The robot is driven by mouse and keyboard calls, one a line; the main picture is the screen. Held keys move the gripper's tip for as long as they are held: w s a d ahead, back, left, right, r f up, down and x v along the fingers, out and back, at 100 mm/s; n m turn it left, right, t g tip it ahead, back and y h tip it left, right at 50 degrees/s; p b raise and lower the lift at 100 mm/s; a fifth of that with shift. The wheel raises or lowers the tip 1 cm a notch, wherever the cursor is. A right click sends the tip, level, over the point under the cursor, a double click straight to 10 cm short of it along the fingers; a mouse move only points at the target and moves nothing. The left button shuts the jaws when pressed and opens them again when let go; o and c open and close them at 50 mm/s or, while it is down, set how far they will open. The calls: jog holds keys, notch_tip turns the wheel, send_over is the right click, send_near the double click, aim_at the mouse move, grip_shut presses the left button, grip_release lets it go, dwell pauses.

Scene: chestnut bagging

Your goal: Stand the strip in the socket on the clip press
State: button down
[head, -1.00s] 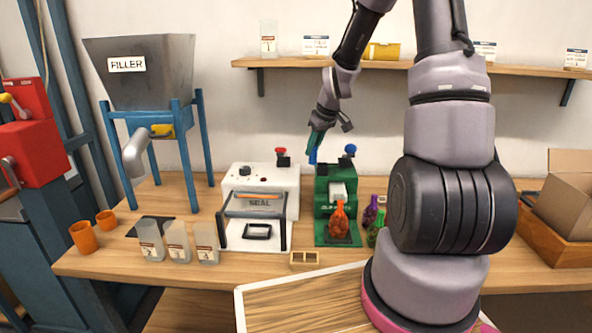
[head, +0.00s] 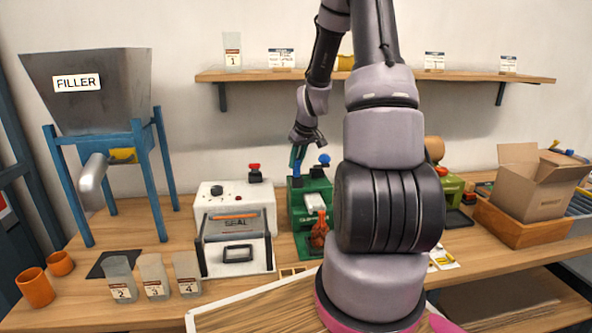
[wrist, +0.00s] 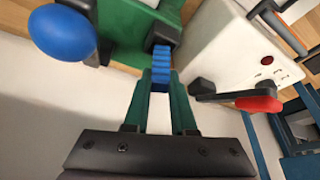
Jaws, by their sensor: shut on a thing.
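The green clip press (head: 300,205) stands on the bench right of the sealer. A ball-topped lever with a blue knob (head: 324,160) rises from it, and the knob is large at the upper left of the wrist view (wrist: 62,33). My gripper (head: 297,158) is at the rear top of the press. In the wrist view its green fingers (wrist: 161,88) are shut on the ribbed blue strip (wrist: 162,70). The strip's far end meets or overlaps the black socket (wrist: 163,36) on the press. I cannot tell whether it is inside.
The white sealer (head: 235,215) with a red-knobbed lever (head: 255,172) stands close left of the press. A filled red-brown bag (head: 318,232) sits at the press's front. My arm hides the bench right of it.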

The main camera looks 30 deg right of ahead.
aim_at(298, 163)
jog(key=shift+f, duration=1.4)
jog(key=shift+f, duration=0.15)
jog(key=c, duration=0.7)
grip_release()
jog(key=shift+c, duration=0.2)
jog(key=v, duration=1.2)
jog(key=s+a+r+m+t, duration=0.1)
jog(key=s+a+r, duration=0.4)
jog(key=r, duration=0.2)
jog(key=s+a+r+m, duration=0.1)
jog(key=s+a+r, duration=0.35)
jog(key=r, duration=0.25)
jog(key=s+a+r+m, duration=0.1)
jog(key=s+a+r, duration=0.2)
jog(key=s, duration=0.3)
jog(key=s+a+r+m+t+y, duration=0.1)
jog(key=s+a+r+m, duration=0.1)
jog(key=s, duration=0.5)
jog(key=shift+a+r+t+y, duration=0.3)
jog(key=shift+a+r, duration=0.15)
jog(key=shift+a, duration=0.2)
